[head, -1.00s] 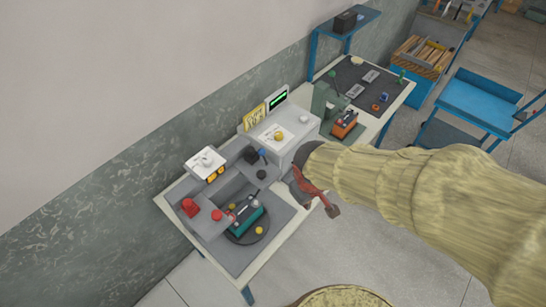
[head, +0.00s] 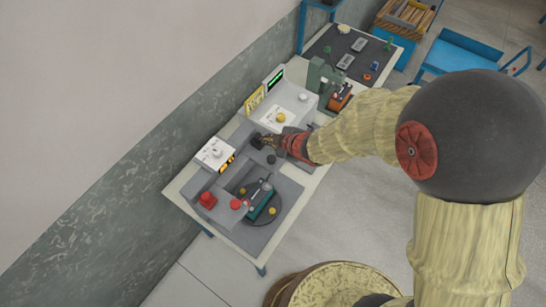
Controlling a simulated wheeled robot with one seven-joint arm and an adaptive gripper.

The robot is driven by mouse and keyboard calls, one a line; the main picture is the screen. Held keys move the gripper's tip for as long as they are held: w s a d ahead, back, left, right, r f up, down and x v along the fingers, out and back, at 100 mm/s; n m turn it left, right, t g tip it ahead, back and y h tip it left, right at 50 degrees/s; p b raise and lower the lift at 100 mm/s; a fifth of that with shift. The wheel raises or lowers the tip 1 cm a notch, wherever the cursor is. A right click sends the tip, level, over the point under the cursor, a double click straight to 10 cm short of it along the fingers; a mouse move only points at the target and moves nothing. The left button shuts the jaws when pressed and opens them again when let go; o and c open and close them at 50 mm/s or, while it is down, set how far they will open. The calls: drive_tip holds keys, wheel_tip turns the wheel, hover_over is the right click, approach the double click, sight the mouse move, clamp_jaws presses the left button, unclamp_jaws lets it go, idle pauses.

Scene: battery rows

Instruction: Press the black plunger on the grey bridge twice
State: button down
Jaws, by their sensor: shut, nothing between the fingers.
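The grey bridge (head: 241,132) stands on the near workbench, between a white box with a yellow knob and the turntable area. A black plunger (head: 257,141) shows on its top, partly covered by my fingers. My gripper (head: 264,143), with red and dark links, reaches in from the right with its fingers at the plunger. The fingers are shut and empty. I cannot tell whether they touch the plunger. A second black knob (head: 271,159) sits just below the fingers in the picture.
A white box with a yellow knob (head: 281,117) stands behind the gripper. The wall runs close behind the bench.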

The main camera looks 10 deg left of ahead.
sight(270, 160)
drive_tip(key=shift+f, duration=0.15)
wheel_tip(270, 160, down, 9)
drive_tip(key=b, duration=0.8)
drive_tip(key=shift+r, duration=0.2)
drive_tip(key=shift+f, duration=0.1)
idle(1.0)
drive_tip(key=shift+f+b, duration=0.3)
drive_tip(key=shift+s+f+b, duration=0.1)
drive_tip(key=shift+f+b, duration=0.8)
drive_tip(key=shift+f, duration=0.15)
idle(1.2)
drive_tip(key=shift+r, duration=0.1)
drive_tip(key=shift+r+p, duration=1.3)
drive_tip(key=shift+r, duration=0.1)
wheel_tip(270, 160, up, 5)
drive_tip(key=p, duration=0.4)
